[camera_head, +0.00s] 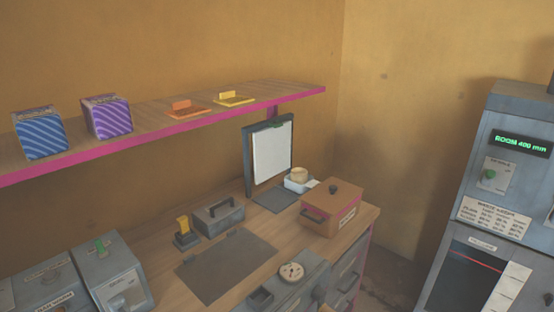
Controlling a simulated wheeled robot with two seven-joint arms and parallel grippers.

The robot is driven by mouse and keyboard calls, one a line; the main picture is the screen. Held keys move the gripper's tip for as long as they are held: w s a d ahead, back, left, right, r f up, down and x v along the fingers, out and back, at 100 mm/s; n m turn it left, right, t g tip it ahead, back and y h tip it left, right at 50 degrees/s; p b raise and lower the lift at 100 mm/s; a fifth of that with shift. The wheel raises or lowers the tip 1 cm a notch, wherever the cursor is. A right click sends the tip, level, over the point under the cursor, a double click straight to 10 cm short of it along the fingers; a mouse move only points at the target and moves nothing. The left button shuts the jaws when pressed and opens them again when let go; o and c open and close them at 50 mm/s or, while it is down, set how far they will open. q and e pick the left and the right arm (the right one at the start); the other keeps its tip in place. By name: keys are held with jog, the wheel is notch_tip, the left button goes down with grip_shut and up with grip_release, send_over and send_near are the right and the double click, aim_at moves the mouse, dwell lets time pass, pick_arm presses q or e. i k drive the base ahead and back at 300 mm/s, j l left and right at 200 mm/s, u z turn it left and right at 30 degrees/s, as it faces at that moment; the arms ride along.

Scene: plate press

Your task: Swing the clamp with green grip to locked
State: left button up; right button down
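A small upright yellow grip (183,225) stands on a dark base near the middle of the counter. A dark green clip (277,124) shows at the top edge of a dark upright frame (249,165) with a white sheet. Neither of my grippers is in view.
A shelf with a pink edge (285,98) hangs above, bearing a blue box (40,133), a purple box (107,117) and orange and yellow pieces. A dark mat (215,275) lies mid-counter. A grey cabinet (515,110) stands right.

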aim_at(276, 123)
jog(key=u, duration=0.4)
jog(key=i+l+u, duration=0.1)
jog(key=l+u, duration=0.85)
jog(key=i+l+u, duration=0.1)
jog(key=l, duration=0.75)
jog(key=i+l, duration=0.1)
jog(key=l, duration=0.7)
jog(key=l+u, duration=0.15)
jog(key=l, duration=0.7)
jog(key=i, duration=0.05)
